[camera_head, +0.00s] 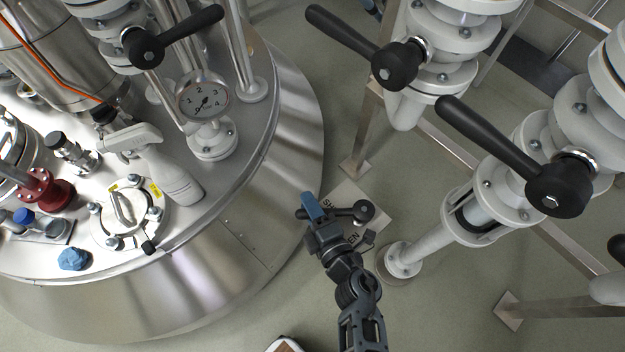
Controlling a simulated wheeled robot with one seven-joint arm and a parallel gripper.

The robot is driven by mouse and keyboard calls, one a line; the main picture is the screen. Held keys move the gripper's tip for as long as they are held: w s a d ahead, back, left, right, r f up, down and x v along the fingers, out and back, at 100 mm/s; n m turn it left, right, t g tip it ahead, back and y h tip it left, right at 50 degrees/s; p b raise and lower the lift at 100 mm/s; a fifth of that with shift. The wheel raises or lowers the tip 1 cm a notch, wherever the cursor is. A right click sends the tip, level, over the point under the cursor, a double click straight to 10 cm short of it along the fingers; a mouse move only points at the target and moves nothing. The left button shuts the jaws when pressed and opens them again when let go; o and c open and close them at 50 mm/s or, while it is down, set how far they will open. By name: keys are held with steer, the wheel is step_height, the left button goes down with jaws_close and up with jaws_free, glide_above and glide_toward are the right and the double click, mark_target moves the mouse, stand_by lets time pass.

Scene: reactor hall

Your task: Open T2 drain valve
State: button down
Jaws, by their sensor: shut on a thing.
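A black lever handle (341,212) with a round hub at its right end sits low beside the vessel, over a pale plate. The plate (353,236) carries partly hidden lettering, "SH" and "EN". The lever lies roughly level in the picture, pointing left from its hub. My gripper (313,208), with a blue-grey finger on top, is shut on the lever near its left, free end. My wrist hides part of the plate and the valve body below. No "T2" label is readable.
White pipes with black lever valves (556,185) stand to the right. A frame leg (365,140) stands behind the lever. Floor is open at lower centre.

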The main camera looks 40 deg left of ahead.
steer(key=shift+s+d+f+n+g+p, duration=0.15)
steer(key=shift+s+d+n+g+p, duration=0.45)
steer(key=shift+g, duration=0.3)
steer(key=shift+s, duration=0.1)
steer(key=c, duration=0.9)
jaws_free()
steer(key=shift+c, duration=0.2)
steer(key=shift+a+y, duration=0.1)
steer(key=shift+y, duration=0.2)
steer(key=p+v, duration=0.2)
steer(key=v, duration=0.5)
steer(key=shift+d, duration=0.4)
